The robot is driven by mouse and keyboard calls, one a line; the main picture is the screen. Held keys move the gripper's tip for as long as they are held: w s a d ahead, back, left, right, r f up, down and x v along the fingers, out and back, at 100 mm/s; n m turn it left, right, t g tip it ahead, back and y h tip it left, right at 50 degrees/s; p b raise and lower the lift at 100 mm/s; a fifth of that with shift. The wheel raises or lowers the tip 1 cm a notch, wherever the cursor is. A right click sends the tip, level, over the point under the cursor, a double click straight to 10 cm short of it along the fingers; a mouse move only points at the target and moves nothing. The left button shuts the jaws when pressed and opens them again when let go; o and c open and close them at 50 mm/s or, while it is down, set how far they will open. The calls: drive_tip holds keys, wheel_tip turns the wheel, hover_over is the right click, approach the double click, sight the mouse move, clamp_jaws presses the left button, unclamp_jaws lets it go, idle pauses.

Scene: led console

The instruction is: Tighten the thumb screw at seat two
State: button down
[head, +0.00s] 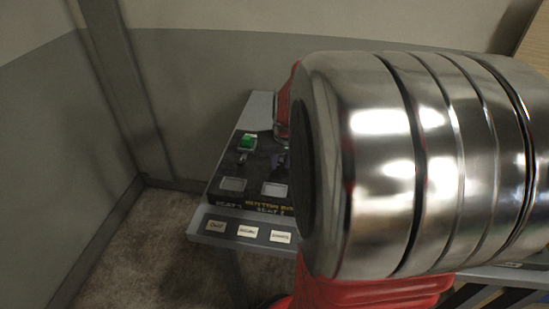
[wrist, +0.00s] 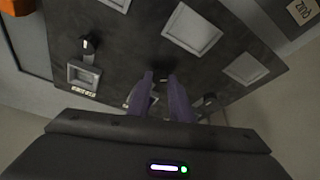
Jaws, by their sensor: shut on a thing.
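My gripper (wrist: 161,80) is low over the dark panel of the console (wrist: 140,40), its two purple fingers close together and pointing at the panel. What sits between the fingertips is mostly hidden; it appears to be the thumb screw at seat two. A small dark knob (wrist: 208,101) shows just right of the fingers, and another upright knob (wrist: 89,43) stands at the left. Printed seat labels (head: 270,203) show along the panel's front edge.
A green block (head: 247,142) sits on the left column of the panel. Pale square frames (wrist: 192,27) are set in the panel. A grey ledge with several white labels (head: 247,231) runs along the front. Grey walls (head: 60,110) stand behind and left.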

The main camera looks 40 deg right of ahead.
drive_tip(key=shift+w+a+r+m+g+h, duration=0.1)
drive_tip(key=shift+m+g+h, duration=0.25)
drive_tip(key=shift+m, duration=0.8)
drive_tip(key=shift+w+d+m+g+h, duration=0.1)
drive_tip(key=shift+m+g+h, duration=0.2)
drive_tip(key=shift+m, duration=0.9)
drive_tip(key=shift+w+a+r+m+g+h, duration=0.1)
drive_tip(key=shift+m+g+h, duration=0.2)
drive_tip(key=shift+m, duration=0.85)
drive_tip(key=m, duration=0.2)
drive_tip(key=m+g, duration=0.1)
drive_tip(key=m, duration=0.1)
drive_tip(key=m+g, duration=0.1)
drive_tip(key=m, duration=0.1)
drive_tip(key=shift+w+m+g+h, duration=0.25)
drive_tip(key=shift+m, duration=0.05)
drive_tip(key=m+g, duration=0.1)
drive_tip(key=m, duration=0.2)
drive_tip(key=m+g+y, duration=0.1)
drive_tip(key=m, duration=0.2)
drive_tip(key=shift+w+f, duration=0.1)
drive_tip(key=shift+w, duration=0.1)
drive_tip(key=m, duration=0.2)
drive_tip(key=m+g+y, duration=0.1)
drive_tip(key=m, duration=0.3)
drive_tip(key=shift+w+d+g+y, duration=0.15)
drive_tip(key=shift+d+g+y, duration=0.15)
drive_tip(key=shift+y, duration=0.1)
